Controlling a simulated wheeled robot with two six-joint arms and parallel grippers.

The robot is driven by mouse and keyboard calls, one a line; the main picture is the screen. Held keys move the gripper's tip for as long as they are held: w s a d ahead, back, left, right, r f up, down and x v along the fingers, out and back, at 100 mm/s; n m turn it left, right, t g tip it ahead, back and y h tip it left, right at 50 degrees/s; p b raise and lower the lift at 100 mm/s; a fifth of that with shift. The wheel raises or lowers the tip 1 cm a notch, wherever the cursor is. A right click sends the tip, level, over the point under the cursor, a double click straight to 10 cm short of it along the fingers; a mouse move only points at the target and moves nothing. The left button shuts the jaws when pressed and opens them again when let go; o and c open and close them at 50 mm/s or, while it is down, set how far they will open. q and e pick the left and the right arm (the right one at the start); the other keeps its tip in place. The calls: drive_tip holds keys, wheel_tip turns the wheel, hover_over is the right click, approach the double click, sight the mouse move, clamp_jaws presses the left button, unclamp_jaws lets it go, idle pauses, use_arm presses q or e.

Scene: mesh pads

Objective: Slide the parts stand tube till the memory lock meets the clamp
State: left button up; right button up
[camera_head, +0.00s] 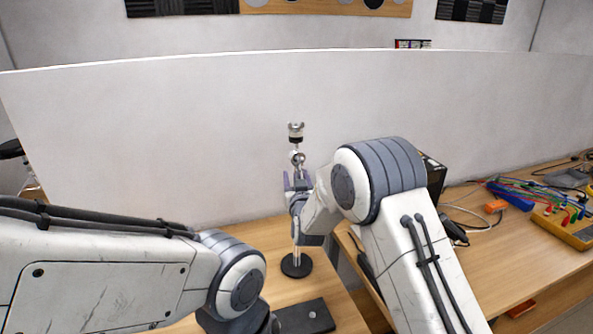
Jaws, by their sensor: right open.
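The parts stand stands upright near the back of the wooden table, with a round black base (297,266) and a thin pale tube (296,245) rising from it. A silvery ball-like joint (297,158) and a silver and black head (296,132) sit at its top. My right gripper (298,183) is open, its fingers at either side of the stand's upper part, just below the joint. I cannot tell whether they touch it. The gripper and wrist hide the middle of the tube; I cannot single out the memory lock or the clamp. My left gripper is out of view; only its arm shows.
A white partition (180,130) stands close behind the stand. A dark flat block (303,319) lies in front of the base. At the right are a black box (434,178), cables, an orange piece (496,206) and a yellow device (570,228) with leads.

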drive_tip(key=shift+w+a, duration=0.1)
drive_tip(key=shift+w, duration=0.45)
clamp_jaws()
idle(1.1)
